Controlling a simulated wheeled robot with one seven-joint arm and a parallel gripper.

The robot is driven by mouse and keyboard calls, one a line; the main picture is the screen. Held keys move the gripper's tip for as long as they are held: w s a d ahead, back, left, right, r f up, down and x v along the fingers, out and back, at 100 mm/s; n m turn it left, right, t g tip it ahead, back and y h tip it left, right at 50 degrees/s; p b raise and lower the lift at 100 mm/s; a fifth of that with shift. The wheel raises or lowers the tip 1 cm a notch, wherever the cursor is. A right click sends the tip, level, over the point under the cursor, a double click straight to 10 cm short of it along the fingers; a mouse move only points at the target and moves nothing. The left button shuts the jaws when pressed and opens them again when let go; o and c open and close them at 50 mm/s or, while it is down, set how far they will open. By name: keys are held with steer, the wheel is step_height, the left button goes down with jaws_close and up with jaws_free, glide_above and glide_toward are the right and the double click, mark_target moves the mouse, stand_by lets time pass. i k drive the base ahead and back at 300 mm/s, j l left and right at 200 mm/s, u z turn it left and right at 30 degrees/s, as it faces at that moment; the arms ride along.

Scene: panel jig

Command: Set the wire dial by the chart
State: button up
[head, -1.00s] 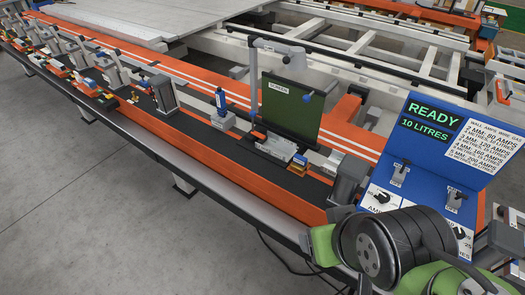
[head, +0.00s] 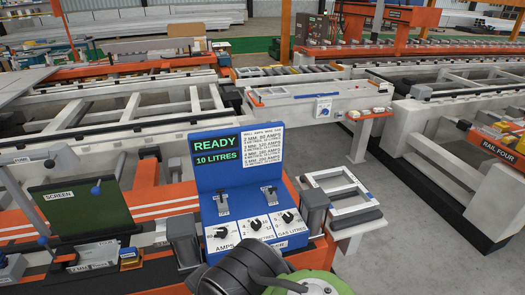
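The blue welder panel (head: 238,175) stands at the middle. Its screen (head: 219,150) reads READY, 10 LITRES. The white chart (head: 262,148) beside it lists wall thickness, amps, wire and gas; its 2 mm line gives 80 amps, and the finer print is hard to read. Three black dials sit on the sloped front: the amps dial (head: 221,233), the middle dial (head: 255,224), which appears to be the wire dial, and the gas litres dial (head: 287,217). The exact pointer settings are too small to read. My dark and green arm crosses below the panel; my gripper is not visible.
Two levers (head: 222,204) stand above the dials. A grey post (head: 316,212) is close on the right, another block (head: 184,242) on the left. A green screen (head: 83,208) stands further left. A small label (head: 80,268) near it seems to read 2 MM.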

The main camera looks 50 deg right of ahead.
mark_target(255, 225)
steer(key=z, duration=1.55)
steer(key=i+j+u, duration=0.15)
steer(key=i+u, duration=0.15)
steer(key=u, duration=0.2)
steer(key=i+u, duration=0.3)
steer(key=u, duration=0.15)
